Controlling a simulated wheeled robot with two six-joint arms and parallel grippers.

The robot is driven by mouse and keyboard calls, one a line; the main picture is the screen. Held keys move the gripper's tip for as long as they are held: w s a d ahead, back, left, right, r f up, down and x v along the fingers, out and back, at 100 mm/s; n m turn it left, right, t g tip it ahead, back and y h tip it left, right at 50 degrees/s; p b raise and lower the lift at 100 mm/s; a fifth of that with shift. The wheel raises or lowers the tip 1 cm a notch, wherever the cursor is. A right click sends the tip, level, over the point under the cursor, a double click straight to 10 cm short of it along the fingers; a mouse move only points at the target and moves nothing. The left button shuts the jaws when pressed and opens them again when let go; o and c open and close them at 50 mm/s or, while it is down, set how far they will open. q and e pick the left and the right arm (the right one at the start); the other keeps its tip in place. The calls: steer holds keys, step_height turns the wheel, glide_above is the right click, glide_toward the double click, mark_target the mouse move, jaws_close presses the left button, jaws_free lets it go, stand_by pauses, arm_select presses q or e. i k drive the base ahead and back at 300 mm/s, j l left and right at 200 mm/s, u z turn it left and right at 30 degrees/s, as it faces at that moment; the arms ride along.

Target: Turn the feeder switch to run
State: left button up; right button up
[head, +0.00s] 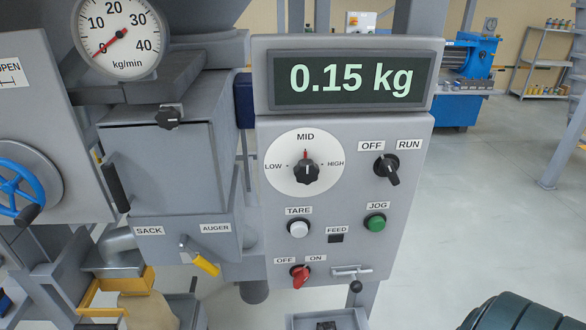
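The feeder switch (387,170) is a black rotary knob at the right of the grey control panel (400,240). Its OFF label (371,146) is at upper left and its RUN label (409,145) at upper right. The knob's handle slants from upper left to lower right, with its upper end toward OFF. The dark square under the FEED label (336,229) looks unlit. The display (355,79) reads 0.15 kg. Neither of my grippers shows in the head view.
The panel also has a LOW-MID-HIGH dial (306,172) at MID, a white TARE button (298,229), a green JOG button (375,223) and a red OFF/ON switch (300,275). A dark green ribbed object (525,312) is at lower right.

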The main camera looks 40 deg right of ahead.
mark_target(387, 167)
steer(key=i+l+z, duration=0.1)
steer(key=z, duration=0.3)
steer(key=i+z, duration=0.1)
steer(key=z, duration=0.25)
steer(key=i+z, duration=0.1)
steer(key=z, duration=0.3)
steer(key=i+z, duration=0.15)
steer(key=z, duration=0.25)
steer(key=i, duration=0.25)
